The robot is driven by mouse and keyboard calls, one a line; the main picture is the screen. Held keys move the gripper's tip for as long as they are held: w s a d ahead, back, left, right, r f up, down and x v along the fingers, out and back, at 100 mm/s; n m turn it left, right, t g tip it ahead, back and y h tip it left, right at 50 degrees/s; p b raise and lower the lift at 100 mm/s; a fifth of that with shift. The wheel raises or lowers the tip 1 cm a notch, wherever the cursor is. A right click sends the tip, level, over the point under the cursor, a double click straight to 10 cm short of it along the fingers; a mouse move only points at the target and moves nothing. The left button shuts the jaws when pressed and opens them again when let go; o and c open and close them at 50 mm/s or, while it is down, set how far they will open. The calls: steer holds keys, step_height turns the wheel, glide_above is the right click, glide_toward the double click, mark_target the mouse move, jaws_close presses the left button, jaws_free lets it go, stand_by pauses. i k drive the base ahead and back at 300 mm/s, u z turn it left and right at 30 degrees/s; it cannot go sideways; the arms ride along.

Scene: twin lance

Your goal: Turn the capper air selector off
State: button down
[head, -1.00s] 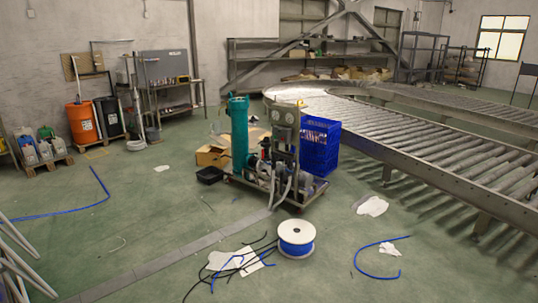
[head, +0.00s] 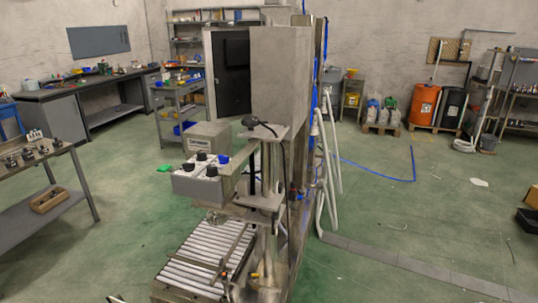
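A grey control box (head: 187,188) stands on a post near the middle of the head view. Its sloped top carries several black knobs (head: 211,171) and a blue one (head: 224,159). A grey box with a small label (head: 207,137) sits behind it. The label is too small to read, and I cannot tell which knob is the capper air selector or how any knob is set. My gripper is not in view.
A short roller conveyor (head: 198,262) lies below the control box. A tall grey cabinet (head: 280,72) and hanging white hoses (head: 331,150) stand behind. A workbench (head: 40,180) with parts is at left. The green floor at right is mostly clear.

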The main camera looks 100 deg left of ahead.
mark_target(223, 160)
steer(key=z, duration=4)
steer(key=k, duration=1.35)
